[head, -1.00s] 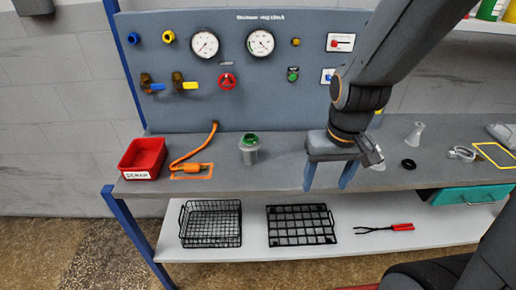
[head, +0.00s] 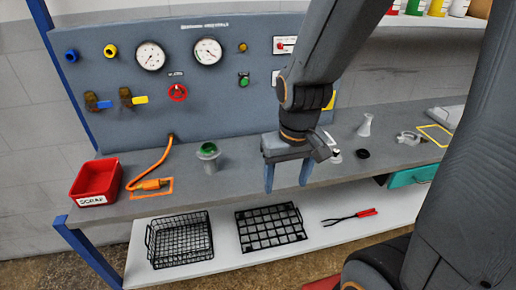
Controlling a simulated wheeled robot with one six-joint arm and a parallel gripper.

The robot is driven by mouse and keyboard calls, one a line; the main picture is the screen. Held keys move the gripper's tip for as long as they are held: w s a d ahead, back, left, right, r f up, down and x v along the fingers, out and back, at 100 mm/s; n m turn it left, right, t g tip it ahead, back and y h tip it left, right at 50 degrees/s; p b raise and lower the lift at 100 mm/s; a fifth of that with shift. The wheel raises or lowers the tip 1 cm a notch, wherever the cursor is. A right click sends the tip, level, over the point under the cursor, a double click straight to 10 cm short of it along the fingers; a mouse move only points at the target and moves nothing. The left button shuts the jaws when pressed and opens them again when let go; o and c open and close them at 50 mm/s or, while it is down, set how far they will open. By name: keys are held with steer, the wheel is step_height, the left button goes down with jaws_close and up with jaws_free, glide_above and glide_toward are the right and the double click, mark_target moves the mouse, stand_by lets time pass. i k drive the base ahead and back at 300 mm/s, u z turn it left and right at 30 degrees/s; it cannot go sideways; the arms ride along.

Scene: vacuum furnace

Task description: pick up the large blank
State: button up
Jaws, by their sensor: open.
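My gripper (head: 288,185) is open and empty, its two blue fingers pointing down over the front part of the grey bench (head: 235,188). I cannot pick out the large blank for certain. A grey flanged cylinder (head: 208,158) with a green inside stands upright on the bench, left of my gripper. To the right of my gripper lie a black ring (head: 362,154), a pale conical fitting (head: 366,125) and a metal clamp (head: 408,137). A small pale thing (head: 335,156) shows right beside my gripper, partly hidden by it.
A red scrap bin (head: 92,199) and an orange hose (head: 155,163) are on the left. The gauge panel (head: 225,100) rises behind. A lower shelf (head: 215,262) holds a wire basket (head: 180,240), a grid tray (head: 270,227) and red-handled tongs (head: 350,217). A teal drawer (head: 412,175) is at right.

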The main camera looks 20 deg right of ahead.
mark_target(336, 159)
steer(key=k, duration=0.65)
steer(key=z, duration=0.15)
steer(key=i, duration=0.6)
steer(key=z, duration=1)
steer(key=i, duration=0.5)
steer(key=z, duration=0.55)
